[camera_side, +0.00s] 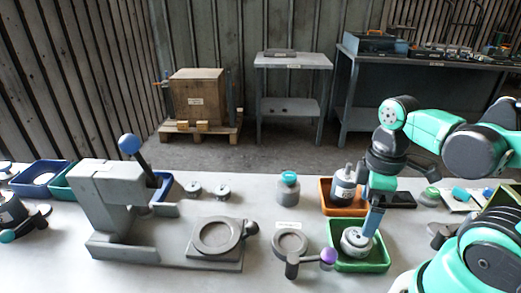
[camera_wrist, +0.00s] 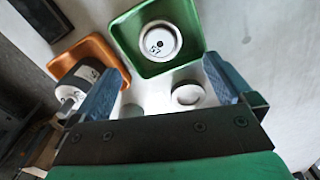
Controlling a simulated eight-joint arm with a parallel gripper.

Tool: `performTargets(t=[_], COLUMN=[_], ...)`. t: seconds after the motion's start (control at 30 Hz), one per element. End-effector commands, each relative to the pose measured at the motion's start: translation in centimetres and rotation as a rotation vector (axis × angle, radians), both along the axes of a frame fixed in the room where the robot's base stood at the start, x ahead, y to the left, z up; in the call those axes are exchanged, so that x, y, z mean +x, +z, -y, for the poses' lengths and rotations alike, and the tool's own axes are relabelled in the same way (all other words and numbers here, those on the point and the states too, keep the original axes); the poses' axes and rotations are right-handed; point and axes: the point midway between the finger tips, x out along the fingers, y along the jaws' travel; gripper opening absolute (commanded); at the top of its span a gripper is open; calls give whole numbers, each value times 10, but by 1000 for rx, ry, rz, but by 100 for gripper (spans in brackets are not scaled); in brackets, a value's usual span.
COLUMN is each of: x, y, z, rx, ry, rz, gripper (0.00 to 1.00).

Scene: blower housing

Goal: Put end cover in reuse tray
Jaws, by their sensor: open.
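A round pale grey end cover (camera_side: 356,242) lies in the green tray (camera_side: 382,266). In the wrist view the cover (camera_wrist: 159,41) sits face up with a dark marked centre, inside the green tray (camera_wrist: 196,20). My gripper (camera_side: 369,232) points down over the tray, its fingers partly in front of the cover. In the wrist view my gripper (camera_wrist: 163,68) has its two blue fingers wide apart, with nothing held between them. The cover shows just beyond the fingertips. I cannot tell which tray is labelled for reuse.
An orange tray (camera_side: 329,209) holding a grey motor-like part (camera_side: 344,186) stands behind the green tray. A round fixture with a purple-knobbed lever (camera_side: 290,243) stands left of it. A grey press with a blue knob (camera_side: 112,205) is further left. Bare table lies in front.

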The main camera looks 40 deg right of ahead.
Motion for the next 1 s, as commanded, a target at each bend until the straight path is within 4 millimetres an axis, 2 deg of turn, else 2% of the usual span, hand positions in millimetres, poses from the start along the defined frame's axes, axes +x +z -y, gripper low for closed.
performTargets(t=[0.07,0.13,0.3,0.43,0.57,1.0], x=[4,18,69,92,99,98], y=[3,6,27,43,49,49], z=[-1,-5,-27,-43,-47,-46], rx=[-7,-20,33,128,165,163], ry=[-18,-78,-326,-461,-506,-507], rz=[25,102,411,566,609,607], gripper=[100,100,100,100,100,100])
